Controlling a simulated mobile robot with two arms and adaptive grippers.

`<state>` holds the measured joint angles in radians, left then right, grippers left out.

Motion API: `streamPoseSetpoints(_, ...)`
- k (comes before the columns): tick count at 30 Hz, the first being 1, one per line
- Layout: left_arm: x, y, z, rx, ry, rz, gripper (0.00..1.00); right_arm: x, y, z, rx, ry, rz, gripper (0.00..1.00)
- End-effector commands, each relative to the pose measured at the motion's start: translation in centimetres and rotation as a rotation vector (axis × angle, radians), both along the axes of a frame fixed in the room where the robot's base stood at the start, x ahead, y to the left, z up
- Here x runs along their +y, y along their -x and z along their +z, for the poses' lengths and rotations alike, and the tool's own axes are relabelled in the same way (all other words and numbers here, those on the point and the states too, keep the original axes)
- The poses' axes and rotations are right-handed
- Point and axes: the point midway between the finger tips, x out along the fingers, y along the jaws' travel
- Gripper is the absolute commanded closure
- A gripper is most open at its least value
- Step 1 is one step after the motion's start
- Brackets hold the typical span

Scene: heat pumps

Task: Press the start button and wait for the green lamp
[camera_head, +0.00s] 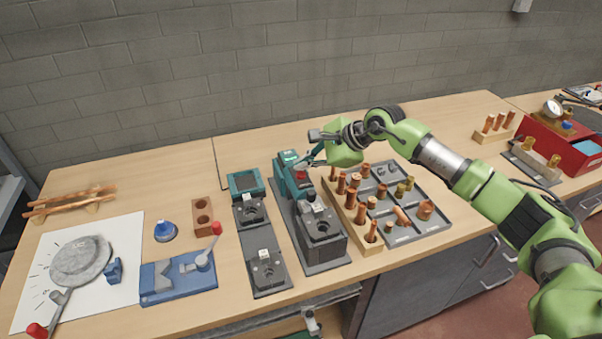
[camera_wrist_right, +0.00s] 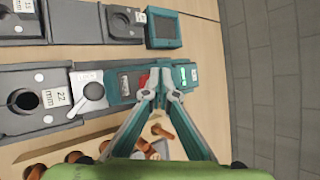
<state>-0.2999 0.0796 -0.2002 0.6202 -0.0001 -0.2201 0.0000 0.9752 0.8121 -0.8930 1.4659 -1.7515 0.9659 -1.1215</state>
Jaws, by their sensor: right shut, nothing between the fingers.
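The teal machine (camera_head: 281,180) stands at the back of a dark base plate near the middle of the bench. A red button (camera_head: 300,174) sits on it. My right gripper (camera_head: 307,163) is shut and empty, its fingertips over the machine close to the button. In the right wrist view, the fingertips (camera_wrist_right: 160,96) lie over the teal housing (camera_wrist_right: 118,99), and the red button (camera_wrist_right: 144,79) shows partly beside them. I cannot tell whether they touch it. A small lit green patch (camera_wrist_right: 194,75) shows on the housing; I cannot tell whether it is a lamp. My left gripper is not in view.
A grey tray (camera_head: 437,216) of copper fittings and a wooden rack of copper pieces stand right of the machine. A blue clamp fixture (camera_head: 180,284) lies farther left. A block wall is behind.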

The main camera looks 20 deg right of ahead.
Motion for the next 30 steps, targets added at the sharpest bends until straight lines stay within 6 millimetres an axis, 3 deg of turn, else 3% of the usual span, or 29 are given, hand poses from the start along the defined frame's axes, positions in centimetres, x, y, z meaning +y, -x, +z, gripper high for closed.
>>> streamPoseSetpoints(8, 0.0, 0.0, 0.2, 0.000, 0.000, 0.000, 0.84, 0.0, 0.0, 0.5, -0.001, 0.000, 0.000, 1.00)
streamPoseSetpoints(21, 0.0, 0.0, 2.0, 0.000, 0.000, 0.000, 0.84, 0.0, 0.0, 4.7, -0.001, 0.000, -0.001, 1.00)
streamPoseSetpoints(30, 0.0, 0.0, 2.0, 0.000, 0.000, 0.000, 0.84, 0.0, 0.0, 5.0, 0.000, 0.000, 0.000, 1.00)
